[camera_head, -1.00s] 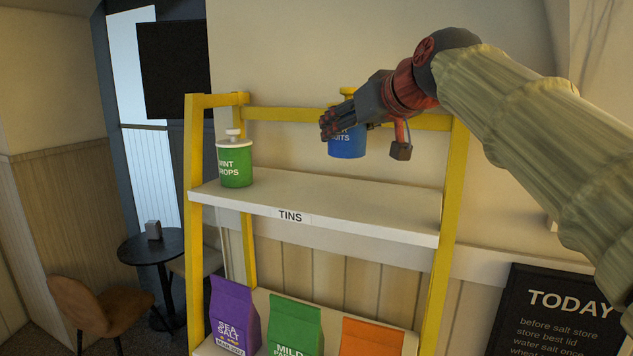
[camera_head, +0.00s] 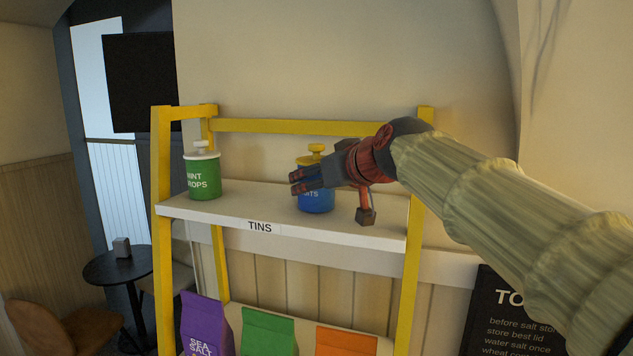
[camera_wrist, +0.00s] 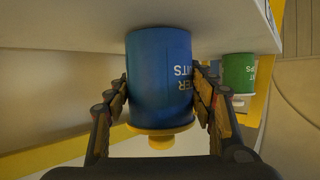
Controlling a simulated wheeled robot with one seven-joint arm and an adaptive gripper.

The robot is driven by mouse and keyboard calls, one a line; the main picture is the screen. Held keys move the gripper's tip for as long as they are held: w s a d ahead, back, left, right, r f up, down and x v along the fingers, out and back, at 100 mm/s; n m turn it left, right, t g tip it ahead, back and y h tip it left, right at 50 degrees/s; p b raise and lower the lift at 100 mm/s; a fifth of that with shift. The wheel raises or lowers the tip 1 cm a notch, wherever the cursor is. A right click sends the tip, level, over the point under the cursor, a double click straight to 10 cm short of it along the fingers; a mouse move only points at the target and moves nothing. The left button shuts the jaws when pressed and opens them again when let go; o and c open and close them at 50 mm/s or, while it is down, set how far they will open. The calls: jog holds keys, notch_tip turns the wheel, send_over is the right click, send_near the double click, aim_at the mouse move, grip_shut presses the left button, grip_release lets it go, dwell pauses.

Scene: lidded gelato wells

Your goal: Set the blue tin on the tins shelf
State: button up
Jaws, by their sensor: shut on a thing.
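The blue tin (camera_head: 316,203), with a yellow knobbed lid, is upright at the tins shelf (camera_head: 335,228), right of its middle. Its base is on the shelf board or just above it; I cannot tell which. My gripper (camera_head: 299,184) is shut on the tin from the right, its fingers covering part of the label. In the wrist view, which is upside down, the blue tin (camera_wrist: 160,75) sits between the two fingers, with the shelf board (camera_wrist: 85,35) at its base.
A green tin (camera_head: 203,177) with a white lid stands at the shelf's left end, apart from the blue tin. Yellow posts (camera_head: 413,270) frame the shelf. Purple, green and orange bags stand on the lower shelf. The board between the tins is clear.

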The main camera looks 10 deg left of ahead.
jog(key=shift+f, duration=0.15)
jog(key=o, duration=1.1)
jog(key=shift+o, duration=0.4)
jog(key=shift+s+d+r, duration=0.15)
jog(key=shift+s+r, duration=0.05)
jog(key=shift+r, duration=0.15)
jog(key=b+v, duration=0.2)
jog(key=v, duration=0.9)
jog(key=shift+s, duration=0.2)
jog(key=shift+d, duration=0.1)
